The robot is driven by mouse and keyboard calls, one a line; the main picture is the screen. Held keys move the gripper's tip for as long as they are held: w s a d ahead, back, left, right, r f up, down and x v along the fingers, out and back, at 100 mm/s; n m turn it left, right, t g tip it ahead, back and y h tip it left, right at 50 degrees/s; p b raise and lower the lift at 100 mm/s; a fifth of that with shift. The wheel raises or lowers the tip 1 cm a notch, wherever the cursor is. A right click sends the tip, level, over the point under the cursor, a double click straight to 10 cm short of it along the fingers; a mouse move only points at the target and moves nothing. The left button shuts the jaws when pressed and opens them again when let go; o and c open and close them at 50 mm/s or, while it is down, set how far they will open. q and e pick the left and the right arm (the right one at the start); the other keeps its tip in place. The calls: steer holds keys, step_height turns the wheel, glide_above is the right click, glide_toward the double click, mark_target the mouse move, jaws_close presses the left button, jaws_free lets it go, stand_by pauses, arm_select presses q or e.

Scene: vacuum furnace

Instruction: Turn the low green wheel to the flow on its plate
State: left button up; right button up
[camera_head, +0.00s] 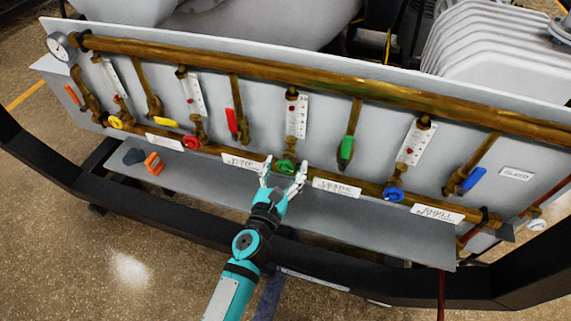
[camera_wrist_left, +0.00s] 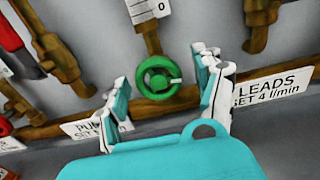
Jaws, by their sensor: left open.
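The low green wheel (camera_head: 285,167) is on the lower brass pipe, under a white flow scale (camera_head: 296,117). My left gripper (camera_head: 284,174) is open, with one finger to each side of the wheel. The left wrist view shows the green wheel (camera_wrist_left: 158,62) between and beyond the spread fingers, with no clear contact. The plate right of the wheel (camera_wrist_left: 272,86) reads "LEADS" and "SET 4 l/min". The plate left of it (camera_wrist_left: 97,124) is partly hidden by a finger. Only the scale's lower end, marked 0, shows there. My right gripper is not in view.
Red (camera_head: 191,143), yellow (camera_head: 115,122) and blue (camera_head: 393,194) wheels sit along the same pipe. A green lever (camera_head: 347,149) and a red lever (camera_head: 232,121) hang nearby. A grey ledge (camera_head: 330,222) runs below, with an orange object (camera_head: 153,163) at its left.

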arm_select(q)
steer(key=shift+w, duration=0.25)
steer(key=c, duration=1.2)
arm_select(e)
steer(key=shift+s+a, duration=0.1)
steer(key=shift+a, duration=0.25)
